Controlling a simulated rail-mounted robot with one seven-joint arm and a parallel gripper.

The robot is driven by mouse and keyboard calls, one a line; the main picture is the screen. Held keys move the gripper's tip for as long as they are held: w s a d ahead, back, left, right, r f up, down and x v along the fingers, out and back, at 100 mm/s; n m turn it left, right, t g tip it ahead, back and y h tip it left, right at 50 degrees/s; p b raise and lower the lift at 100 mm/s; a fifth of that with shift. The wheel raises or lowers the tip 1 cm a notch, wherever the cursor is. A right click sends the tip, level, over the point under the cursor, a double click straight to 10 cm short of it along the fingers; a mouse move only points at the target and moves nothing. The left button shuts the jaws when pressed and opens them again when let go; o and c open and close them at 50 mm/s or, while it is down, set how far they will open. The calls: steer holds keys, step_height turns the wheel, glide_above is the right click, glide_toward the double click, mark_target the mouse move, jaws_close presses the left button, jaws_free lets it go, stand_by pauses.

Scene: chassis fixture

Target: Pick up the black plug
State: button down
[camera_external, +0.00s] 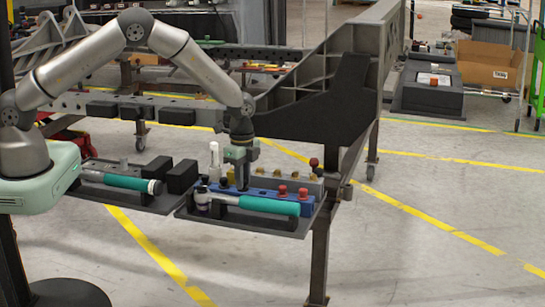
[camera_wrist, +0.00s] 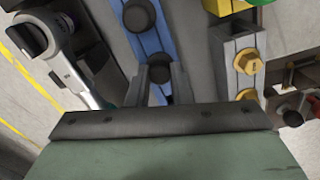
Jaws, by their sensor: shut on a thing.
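A blue rail (camera_wrist: 147,42) with black plugs stands on the right-hand tray. My gripper (camera_wrist: 160,84) points down over it, and its fingers are shut on a black plug (camera_wrist: 158,95) at the rail. Another black plug (camera_wrist: 140,15) sits farther along the rail in the wrist view. In the external view my gripper (camera_external: 241,184) is low over the blue rail (camera_external: 262,198); the plug between its fingers is hidden there. I cannot tell whether the held plug is clear of the rail.
Two red plugs (camera_external: 282,190) stand on the rail to the right. A teal-handled wrench (camera_external: 270,205) lies along the front of the tray (camera_external: 255,225). Brass bolts (camera_wrist: 248,62) on a grey block are close to the right in the wrist view. A dark frame (camera_external: 335,110) rises behind.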

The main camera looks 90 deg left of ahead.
steer(key=shift+r, duration=0.7)
steer(key=s+d+r, duration=0.1)
steer(key=s+r, duration=1)
steer(key=s, duration=0.3)
steer(key=shift+r+b, duration=0.3)
steer(key=shift+r+p, duration=1.65)
steer(key=shift+r, duration=0.8)
